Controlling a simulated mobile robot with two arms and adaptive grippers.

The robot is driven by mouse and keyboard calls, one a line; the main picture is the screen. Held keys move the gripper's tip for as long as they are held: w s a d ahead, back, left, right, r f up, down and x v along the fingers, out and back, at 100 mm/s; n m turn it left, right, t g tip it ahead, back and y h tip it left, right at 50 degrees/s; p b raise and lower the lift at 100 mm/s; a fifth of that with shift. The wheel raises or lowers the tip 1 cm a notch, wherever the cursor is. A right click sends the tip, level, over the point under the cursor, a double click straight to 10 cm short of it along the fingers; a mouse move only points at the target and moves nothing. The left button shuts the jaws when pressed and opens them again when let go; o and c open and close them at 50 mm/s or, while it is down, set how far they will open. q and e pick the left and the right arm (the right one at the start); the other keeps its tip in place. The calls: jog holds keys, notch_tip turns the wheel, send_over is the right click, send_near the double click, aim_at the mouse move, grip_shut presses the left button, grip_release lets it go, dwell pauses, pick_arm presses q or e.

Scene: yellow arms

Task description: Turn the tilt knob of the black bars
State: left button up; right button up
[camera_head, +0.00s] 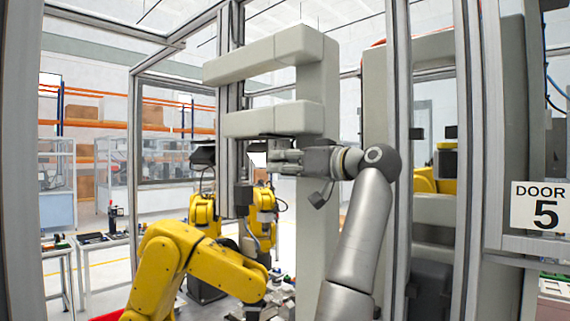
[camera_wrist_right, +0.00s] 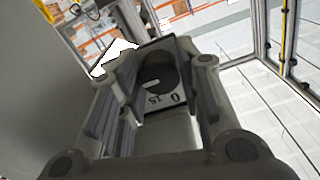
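The tilt knob (camera_wrist_right: 150,85) is a dark round dial with a white mark, on a plate with the digits 0 and 15, in the right wrist view. My right gripper (camera_wrist_right: 163,70) is open, with one finger on each side of the knob in that view. I cannot tell whether either finger touches it. In the head view my right gripper (camera_head: 283,160) points left, just under the lower arm of a grey frame. The knob cannot be made out in the head view. I cannot clearly pick out the black bars. My left gripper is not in view.
The grey frame (camera_head: 312,90) stands close above and behind my right gripper. Yellow robot arms (camera_head: 190,265) stand below and to the left. Metal posts (camera_head: 400,100) rise close by on the right, beside a DOOR 5 sign (camera_head: 543,206).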

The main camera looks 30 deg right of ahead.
jog(key=c, duration=0.5)
jog(key=shift+n+b, duration=1.25)
jog(key=shift+n, duration=4.65)
